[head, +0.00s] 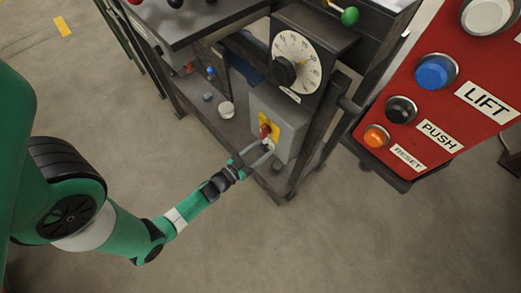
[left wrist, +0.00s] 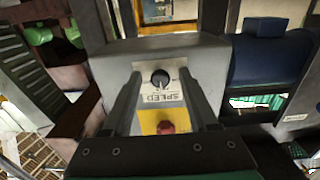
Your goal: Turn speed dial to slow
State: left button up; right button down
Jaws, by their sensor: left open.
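The speed dial (left wrist: 160,78) is a small black knob on a white plate, above an upside-down SPEED label in the left wrist view. It is on the front of a grey control box (head: 289,120); in the head view it is too small to make out. My left gripper (head: 257,154) is open and empty in front of the box's lower front. In the left wrist view its two fingers stand on either side of the dial; I cannot tell whether they touch it. My right gripper is not in view.
A red switch (head: 265,131) on a yellow plate is close to the dial. A large round gauge (head: 297,62) stands above the box. A red panel (head: 440,100) with LIFT, PUSH and RESET buttons is at right.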

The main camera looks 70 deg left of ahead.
pick_arm(q)
grip_shut()
jog(key=shift+n+p, duration=0.3)
jog(key=shift+n, duration=0.1)
jog(key=shift+r+n+p, duration=0.1)
jog(key=shift+n+p, duration=0.45)
jog(key=shift+n, duration=0.45)
jog(key=n+p, duration=0.1)
jog(key=n, duration=0.1)
jog(key=shift+n, duration=0.3)
jog(key=n+p, duration=0.1)
jog(key=n, duration=0.2)
jog(key=shift+n, duration=0.3)
jog(key=shift+n+p, duration=0.3)
jog(key=shift+n, duration=1.2)
